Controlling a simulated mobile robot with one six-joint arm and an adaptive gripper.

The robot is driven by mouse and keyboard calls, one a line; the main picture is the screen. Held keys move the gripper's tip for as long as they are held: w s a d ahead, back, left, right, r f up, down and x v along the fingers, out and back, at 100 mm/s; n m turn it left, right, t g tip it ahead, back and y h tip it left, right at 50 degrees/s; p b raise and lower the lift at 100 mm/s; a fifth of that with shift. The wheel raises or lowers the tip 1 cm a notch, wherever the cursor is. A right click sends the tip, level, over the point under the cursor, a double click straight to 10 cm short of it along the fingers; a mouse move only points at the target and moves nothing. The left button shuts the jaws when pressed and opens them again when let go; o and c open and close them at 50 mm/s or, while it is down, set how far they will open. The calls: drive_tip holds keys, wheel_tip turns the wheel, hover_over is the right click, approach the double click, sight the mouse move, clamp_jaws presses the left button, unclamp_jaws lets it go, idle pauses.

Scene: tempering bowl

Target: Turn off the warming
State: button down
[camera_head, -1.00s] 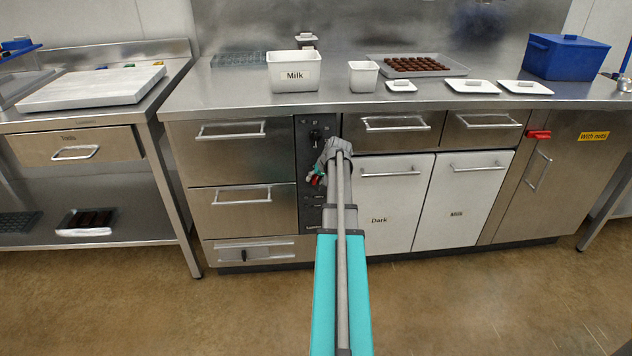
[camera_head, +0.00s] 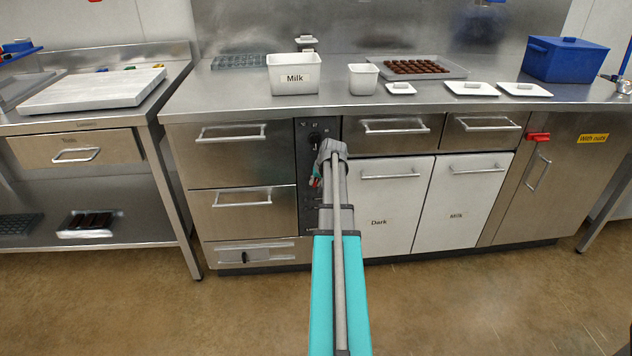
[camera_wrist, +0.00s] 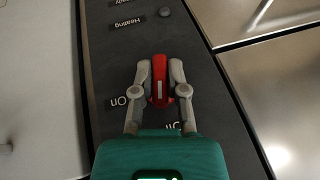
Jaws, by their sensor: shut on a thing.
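A red knob (camera_wrist: 160,80) with a white line along it sits on the dark control panel (camera_wrist: 115,60). My gripper (camera_wrist: 160,72) has one finger on each side of the knob and is shut on it. The knob's line runs nearly up and down in the wrist view. An "On" label (camera_wrist: 119,101) is left of the knob. An "Off" label (camera_wrist: 173,126) is below it, partly hidden by my gripper. In the head view the panel (camera_head: 305,150) is largely behind my arm; my gripper (camera_head: 316,178) shows only partly.
A black knob (camera_head: 316,138) is higher on the panel. Steel drawers (camera_head: 240,165) are left of it, white "Dark" (camera_head: 385,205) and "Milk" (camera_head: 455,200) bins right. The counter above holds a Milk container (camera_head: 294,80) and a chocolate tray (camera_head: 450,72). The floor in front is clear.

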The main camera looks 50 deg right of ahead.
drive_tip(key=shift+w+d+n+g+h, duration=0.1)
drive_tip(key=shift+n+g+h, duration=0.2)
drive_tip(key=shift+g+h, duration=0.75)
drive_tip(key=c, duration=0.7)
unclamp_jaws()
drive_tip(key=shift+o, duration=0.2)
drive_tip(key=shift+t+y, duration=0.35)
